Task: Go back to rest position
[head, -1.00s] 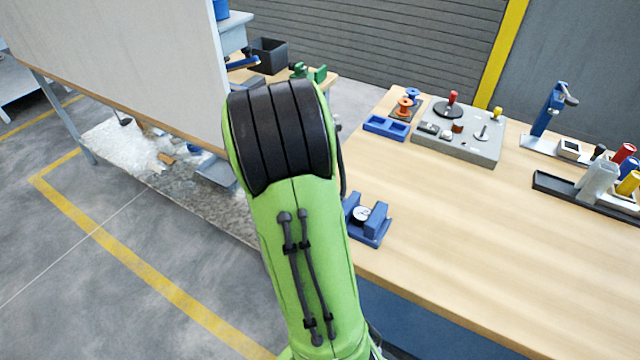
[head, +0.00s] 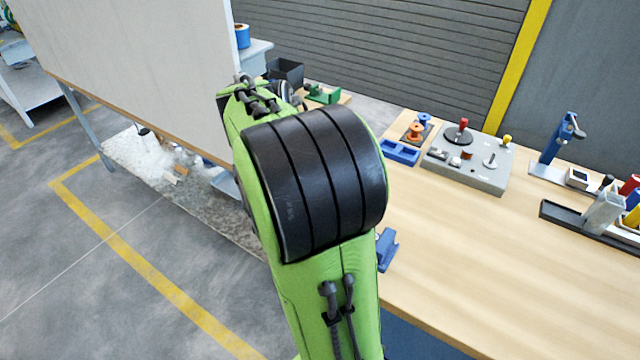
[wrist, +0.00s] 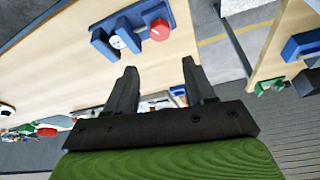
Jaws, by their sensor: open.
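My green arm rises through the middle of the head view and hides part of the wooden bench (head: 470,270). My gripper is hidden behind the arm in the head view. In the wrist view my gripper (wrist: 160,75) shows two dark fingers spread apart with nothing between them. Beyond the fingertips, a blue fixture with a round white dial (wrist: 118,41) and a red knob (wrist: 160,29) sits on the bench, apart from the fingers. In the head view only an edge of the blue fixture (head: 386,249) shows beside my arm.
A grey winding station (head: 468,165), a blue tray (head: 400,152), and a blue upright tool (head: 558,138) stand on the bench. A dark rack (head: 585,226) with handled tools is at the right. A large pale panel (head: 140,70) stands close left of my arm.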

